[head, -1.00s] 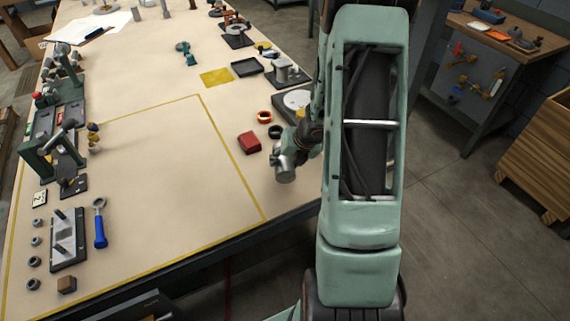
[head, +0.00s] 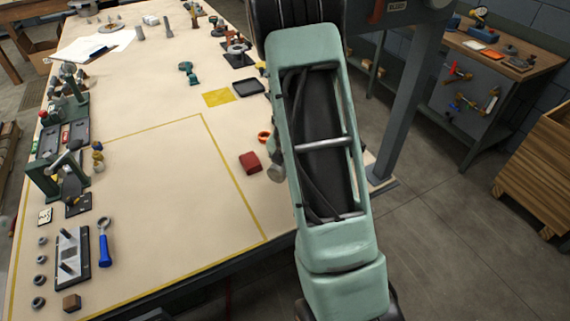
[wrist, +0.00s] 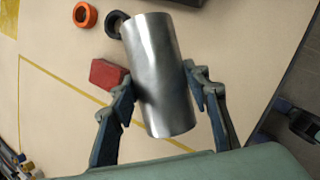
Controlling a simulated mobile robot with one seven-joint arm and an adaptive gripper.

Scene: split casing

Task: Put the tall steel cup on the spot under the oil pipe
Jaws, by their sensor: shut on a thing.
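The tall steel cup (wrist: 160,75) is a plain shiny cylinder in the wrist view. My gripper (wrist: 160,92) is shut on it, with one finger on each side. The cup is tilted in that picture, and the table shows behind it. In the head view my arm hides the gripper and most or all of the cup. I cannot make out the oil pipe or the spot under it for sure in either view.
A red block (head: 250,162) and an orange ring (head: 264,137) lie near the arm. A dark ring (wrist: 115,24) is behind the cup. A yellow square (head: 218,97) and black tray (head: 248,88) lie farther back. The yellow-outlined table area (head: 165,190) is mostly clear.

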